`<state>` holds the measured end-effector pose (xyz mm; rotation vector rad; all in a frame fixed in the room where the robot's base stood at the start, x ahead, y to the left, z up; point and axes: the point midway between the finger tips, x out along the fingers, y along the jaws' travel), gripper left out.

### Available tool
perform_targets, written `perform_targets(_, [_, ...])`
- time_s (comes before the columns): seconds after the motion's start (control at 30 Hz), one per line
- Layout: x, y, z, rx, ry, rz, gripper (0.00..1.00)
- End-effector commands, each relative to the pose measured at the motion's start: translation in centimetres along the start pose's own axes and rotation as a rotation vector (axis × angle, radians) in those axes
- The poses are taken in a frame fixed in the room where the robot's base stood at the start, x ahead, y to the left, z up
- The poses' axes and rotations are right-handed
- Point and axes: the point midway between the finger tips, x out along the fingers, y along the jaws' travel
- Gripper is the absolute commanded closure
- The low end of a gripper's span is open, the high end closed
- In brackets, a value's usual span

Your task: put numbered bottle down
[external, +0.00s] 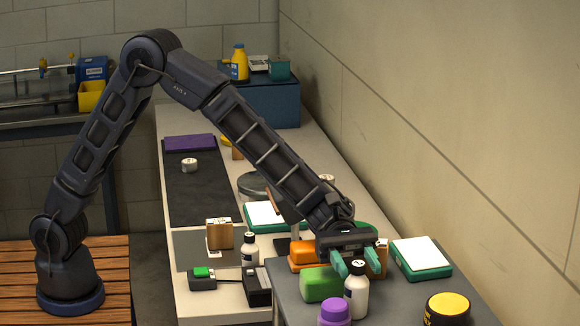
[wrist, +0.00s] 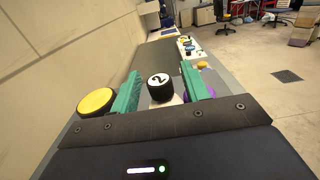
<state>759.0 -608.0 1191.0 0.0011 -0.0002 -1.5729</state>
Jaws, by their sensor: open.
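The numbered bottle (external: 356,299) is white with a black cap and stands upright on the grey raised surface (external: 400,306) at the front. In the wrist view its black cap (wrist: 160,88) shows a white disc with the number 2. My gripper (external: 349,269) reaches down at the bottle, with its teal fingers at the cap and upper part. In the wrist view my gripper (wrist: 160,74) is open, one finger on either side of the cap, with a visible gap on both sides. The bottle's base is hidden in the wrist view.
Close around are a purple-capped container (external: 334,313), a green block (external: 321,284), an orange block (external: 306,254) and a yellow-topped black jar (external: 447,308). A green tray with a white top (external: 421,257) lies near the wall. Another black-capped bottle (external: 250,252) stands on the lower bench.

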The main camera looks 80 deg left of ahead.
Motion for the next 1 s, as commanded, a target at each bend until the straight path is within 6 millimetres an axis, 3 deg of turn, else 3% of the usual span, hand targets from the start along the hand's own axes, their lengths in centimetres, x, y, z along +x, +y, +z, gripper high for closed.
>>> perform_targets(0.5, [-9.2, 0.1, 0.0, -0.001, 0.001, 0.003, 0.54])
perform_targets(0.83, [-11.8, -0.2, 0.2, 0.01, 0.007, -0.003, 0.54])
perform_targets(1.0, [-13.3, -2.3, 1.5, 0.095, 0.071, -0.035, 0.54])
